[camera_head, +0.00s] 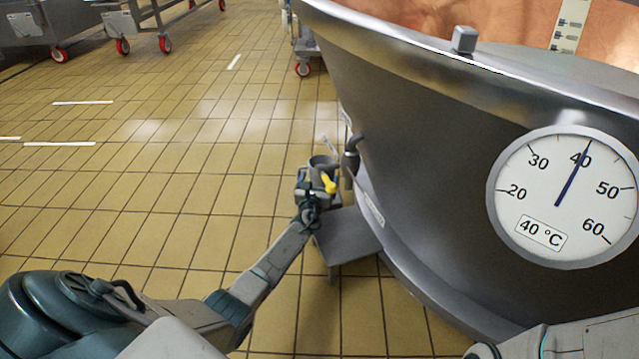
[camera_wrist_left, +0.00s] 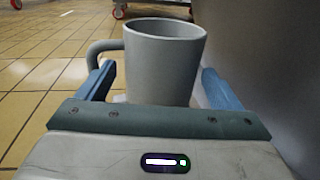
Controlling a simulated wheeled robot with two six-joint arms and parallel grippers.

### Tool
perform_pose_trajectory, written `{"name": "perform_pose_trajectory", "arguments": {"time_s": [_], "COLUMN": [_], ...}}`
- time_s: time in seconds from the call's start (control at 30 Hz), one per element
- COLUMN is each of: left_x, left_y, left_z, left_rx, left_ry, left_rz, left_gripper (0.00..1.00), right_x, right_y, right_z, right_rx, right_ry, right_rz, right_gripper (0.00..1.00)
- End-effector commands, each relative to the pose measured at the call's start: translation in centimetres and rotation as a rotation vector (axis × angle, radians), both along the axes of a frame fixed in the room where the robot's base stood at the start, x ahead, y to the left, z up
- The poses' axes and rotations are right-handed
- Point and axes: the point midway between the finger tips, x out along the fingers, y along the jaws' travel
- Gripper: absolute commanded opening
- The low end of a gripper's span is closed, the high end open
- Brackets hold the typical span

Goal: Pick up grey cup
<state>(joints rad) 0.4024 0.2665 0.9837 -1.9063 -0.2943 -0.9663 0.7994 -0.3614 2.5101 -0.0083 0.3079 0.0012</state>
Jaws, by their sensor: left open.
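The grey cup (camera_wrist_left: 165,65) stands upright between the two blue fingers of my left gripper (camera_wrist_left: 158,72) in the left wrist view. Its handle is on the left, close to the left finger. A gap shows between the cup and the right finger. The gripper is open around the cup, and the cup's base is hidden behind the gripper body. In the head view the cup's rim (camera_head: 323,161) shows just beyond my left gripper (camera_head: 317,177), beside the vat. My right gripper is out of the picture; only part of that arm shows at the bottom right.
The large steel vat (camera_head: 420,150) with a dial gauge (camera_head: 565,197) reading 40 °C fills the right. Wheeled carts stand at the back. Tiled floor is clear on the left.

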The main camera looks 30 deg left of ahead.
Motion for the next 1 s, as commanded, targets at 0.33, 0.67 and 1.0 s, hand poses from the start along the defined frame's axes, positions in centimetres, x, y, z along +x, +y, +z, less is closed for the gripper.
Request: {"name": "perform_pose_trajectory", "arguments": {"time_s": [0.33,0.67,1.0], "left_x": [4.1,4.4,4.4], "left_y": [1.5,1.6,1.6], "left_z": [-0.3,0.0,0.0], "left_rx": [0.001,0.001,0.0], "left_ry": [-0.002,-0.001,-0.001], "left_rz": [0.001,0.0,0.0], "left_gripper": [0.87,0.81,0.5], "right_x": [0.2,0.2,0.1], "right_y": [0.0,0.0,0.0], "right_z": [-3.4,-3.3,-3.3], "right_rx": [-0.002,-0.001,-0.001], "right_ry": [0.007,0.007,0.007], "right_rz": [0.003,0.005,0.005], "right_gripper": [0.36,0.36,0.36]}}
